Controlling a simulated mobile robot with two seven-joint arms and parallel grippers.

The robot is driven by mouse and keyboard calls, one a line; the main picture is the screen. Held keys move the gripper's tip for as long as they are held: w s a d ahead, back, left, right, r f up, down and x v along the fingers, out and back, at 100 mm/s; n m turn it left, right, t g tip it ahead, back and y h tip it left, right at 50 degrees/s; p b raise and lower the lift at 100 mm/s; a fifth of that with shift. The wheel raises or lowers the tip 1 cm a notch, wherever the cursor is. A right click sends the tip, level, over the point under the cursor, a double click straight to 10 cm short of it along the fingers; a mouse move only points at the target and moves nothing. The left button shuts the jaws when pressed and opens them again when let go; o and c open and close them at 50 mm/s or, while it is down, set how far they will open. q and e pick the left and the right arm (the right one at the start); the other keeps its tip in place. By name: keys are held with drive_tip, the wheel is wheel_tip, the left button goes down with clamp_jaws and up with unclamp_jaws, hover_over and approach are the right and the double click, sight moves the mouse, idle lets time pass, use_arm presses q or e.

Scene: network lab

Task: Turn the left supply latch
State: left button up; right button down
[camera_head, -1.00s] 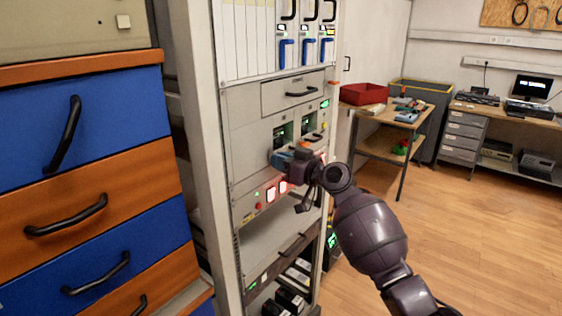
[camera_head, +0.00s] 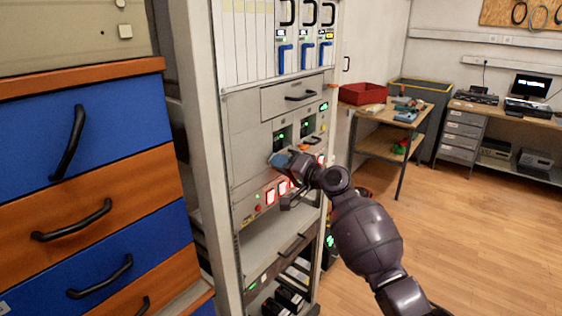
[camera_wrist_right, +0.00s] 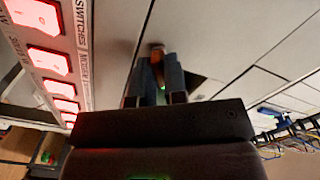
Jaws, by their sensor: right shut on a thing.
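My right gripper (camera_head: 281,160) is at the front of the rack, just below the left supply's dark window (camera_head: 282,136). In the right wrist view its two blue-grey fingers (camera_wrist_right: 157,80) are closed on a small orange-brown piece, the left supply latch (camera_wrist_right: 157,66), against the pale panel. The latch is mostly covered by the fingers and hidden in the head view, so its exact angle cannot be told. The right supply's orange latch (camera_head: 312,140) shows to the right of the gripper. My left gripper is not in view.
Lit red switches (camera_head: 270,196) sit just below the gripper; they also show at the left of the right wrist view (camera_wrist_right: 47,60). A drawer with a black handle (camera_head: 299,97) is above. A blue and orange cabinet (camera_head: 120,170) stands left. Floor at right is clear.

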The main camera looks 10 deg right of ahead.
drive_tip(key=m+p, duration=0.3)
drive_tip(key=m, duration=0.3)
drive_tip(key=shift+f, duration=0.15)
drive_tip(key=shift+m, duration=0.3)
drive_tip(key=c, duration=1.2)
unclamp_jaws()
drive_tip(key=v, duration=1)
drive_tip(key=shift+s+d+b, duration=0.25)
drive_tip(key=shift+d+b, duration=0.05)
drive_tip(key=shift+b, duration=0.15)
